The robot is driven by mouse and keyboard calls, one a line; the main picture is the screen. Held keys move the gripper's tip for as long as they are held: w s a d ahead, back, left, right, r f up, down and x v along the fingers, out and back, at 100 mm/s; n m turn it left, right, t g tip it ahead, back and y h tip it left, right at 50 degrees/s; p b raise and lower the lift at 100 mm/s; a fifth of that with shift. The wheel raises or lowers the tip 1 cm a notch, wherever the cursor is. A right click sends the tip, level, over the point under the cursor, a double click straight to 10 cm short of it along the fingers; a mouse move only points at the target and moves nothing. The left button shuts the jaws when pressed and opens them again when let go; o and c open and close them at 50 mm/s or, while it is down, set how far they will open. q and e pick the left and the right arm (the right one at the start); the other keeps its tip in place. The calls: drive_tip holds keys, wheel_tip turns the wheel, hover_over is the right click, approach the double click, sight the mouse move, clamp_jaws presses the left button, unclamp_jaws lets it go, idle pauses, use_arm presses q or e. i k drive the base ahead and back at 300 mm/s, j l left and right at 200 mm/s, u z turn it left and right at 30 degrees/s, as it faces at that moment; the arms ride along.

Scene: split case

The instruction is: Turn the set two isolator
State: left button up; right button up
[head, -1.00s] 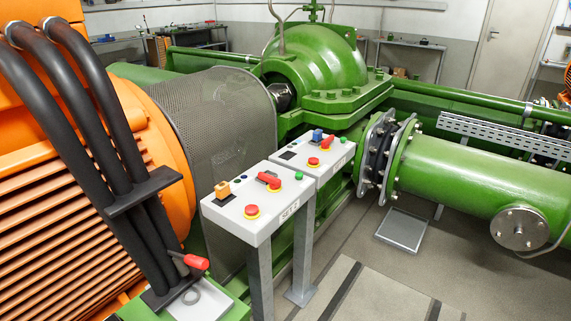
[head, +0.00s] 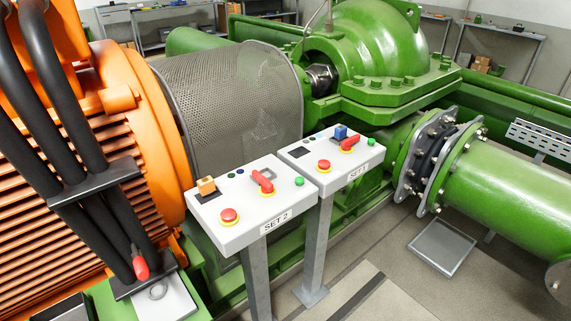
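The set two panel (head: 235,232) is a white box on a grey post, with a "SET 2" label on its front edge. Its isolator (head: 264,182) is a red rotary handle near the middle of the panel top. On the same top are a red mushroom button (head: 229,215) on a yellow ring, an orange block (head: 206,186) and a green button (head: 299,181). Neither of my grippers shows in the head view.
The set one panel (head: 352,164) stands close behind to the right, with its own red handle (head: 350,145) and a blue block (head: 340,132). The orange motor (head: 70,215) is at left, the green pump (head: 370,45) behind. Floor at the lower right is open around a grey plate (head: 441,248).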

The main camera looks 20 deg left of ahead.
sight(266, 187)
drive_tip(key=i+l, duration=0.65)
drive_tip(key=l, duration=0.15)
drive_tip(key=i+l+u, duration=0.1)
drive_tip(key=u, duration=1.25)
